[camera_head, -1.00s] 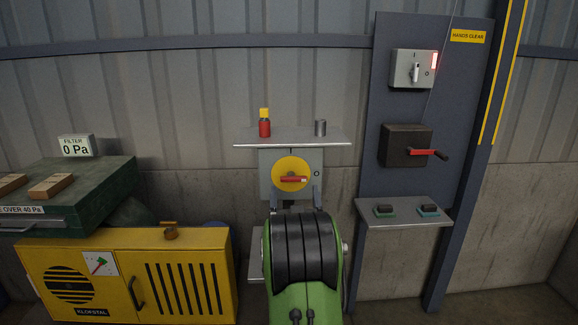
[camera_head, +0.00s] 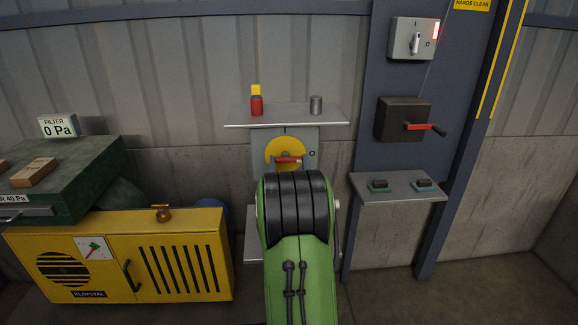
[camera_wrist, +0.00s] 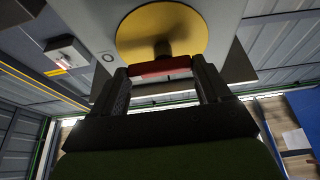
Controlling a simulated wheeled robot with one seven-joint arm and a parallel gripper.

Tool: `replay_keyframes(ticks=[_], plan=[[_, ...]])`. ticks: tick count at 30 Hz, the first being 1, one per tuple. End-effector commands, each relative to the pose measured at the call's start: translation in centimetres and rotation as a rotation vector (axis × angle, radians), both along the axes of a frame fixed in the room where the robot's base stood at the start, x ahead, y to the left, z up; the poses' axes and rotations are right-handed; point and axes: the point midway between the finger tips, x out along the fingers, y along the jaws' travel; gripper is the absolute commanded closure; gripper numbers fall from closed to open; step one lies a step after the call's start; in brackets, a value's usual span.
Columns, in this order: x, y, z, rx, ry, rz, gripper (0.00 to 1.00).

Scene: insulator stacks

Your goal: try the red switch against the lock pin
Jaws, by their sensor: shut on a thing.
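The red switch handle (camera_head: 288,160) lies about level across a yellow disc (camera_head: 284,145) on a grey box, towards the O mark on the right. In the wrist view the red handle (camera_wrist: 160,67) sits between the two fingers of my gripper (camera_wrist: 163,72), which is shut on it. The yellow disc (camera_wrist: 160,25) is just beyond. In the head view my green and black arm hides my gripper and the lower disc. I cannot make out a lock pin on the switch.
A shelf (camera_head: 240,122) above the switch holds a red thing with a yellow top (camera_head: 257,102) and a grey cylinder (camera_head: 316,105). A yellow cabinet (camera_head: 205,265) stands left. A panel with a black crank box (camera_head: 395,118) and a small shelf (camera_head: 400,196) stands right.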

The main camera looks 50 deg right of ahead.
Motion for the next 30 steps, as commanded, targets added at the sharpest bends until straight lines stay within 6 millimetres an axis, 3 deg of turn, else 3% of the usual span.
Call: replay_keyframes(ticks=[19, 20, 21, 24, 30], plan=[[-0.08, -0.06, 0.09, -0.094, 0.107, -0.002, 0.54], [-0.08, -0.06, 0.09, -0.094, 0.107, -0.002, 0.2], [-0.08, -0.06, 0.09, -0.093, 0.106, -0.001, 0.14], [-0.06, -0.05, 0.09, -0.093, 0.106, -0.001, 0.0], [-0.03, -0.04, 0.07, -0.092, 0.105, 0.001, 0.0]])
